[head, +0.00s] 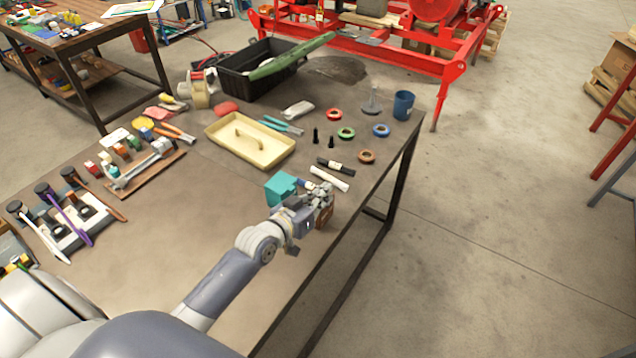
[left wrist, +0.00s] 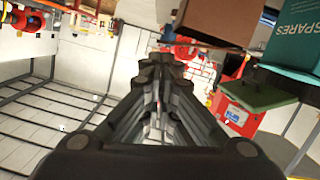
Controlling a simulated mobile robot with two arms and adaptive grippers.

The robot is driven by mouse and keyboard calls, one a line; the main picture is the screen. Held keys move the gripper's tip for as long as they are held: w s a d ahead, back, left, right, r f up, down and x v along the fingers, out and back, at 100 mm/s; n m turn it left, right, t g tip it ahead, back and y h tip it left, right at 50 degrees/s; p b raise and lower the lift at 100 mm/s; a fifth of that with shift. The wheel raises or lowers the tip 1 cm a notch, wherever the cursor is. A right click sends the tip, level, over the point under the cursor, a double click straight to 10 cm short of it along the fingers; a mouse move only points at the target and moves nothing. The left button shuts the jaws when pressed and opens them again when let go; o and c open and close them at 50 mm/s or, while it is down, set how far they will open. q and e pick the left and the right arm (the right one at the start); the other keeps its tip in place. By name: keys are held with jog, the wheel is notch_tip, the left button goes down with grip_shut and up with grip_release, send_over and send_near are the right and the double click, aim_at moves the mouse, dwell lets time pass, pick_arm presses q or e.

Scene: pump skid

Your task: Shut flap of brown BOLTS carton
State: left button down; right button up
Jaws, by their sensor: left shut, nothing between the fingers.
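In the head view, a small brown carton (head: 326,217) is mostly hidden behind my left gripper (head: 318,200), near the table's right edge. In the left wrist view a brown surface (left wrist: 222,20), likely the same carton, fills the top, right of centre. Its flap and any BOLTS label cannot be made out. My left gripper (left wrist: 160,68) has its fingers together and empty. The fingertips look close to the carton; whether they touch it I cannot tell. My right gripper is in neither view.
A teal SPARES carton (head: 281,189), also in the left wrist view (left wrist: 294,38), stands beside the brown one. A white marker (head: 329,179), a black marker (head: 336,166) and a yellow tray (head: 225,146) lie beyond.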

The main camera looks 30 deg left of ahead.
pick_arm(q)
jog(key=shift+d+f+m+y+p, duration=0.3)
jog(key=shift+d+f+m, duration=0.2)
jog(key=shift+f, duration=0.3)
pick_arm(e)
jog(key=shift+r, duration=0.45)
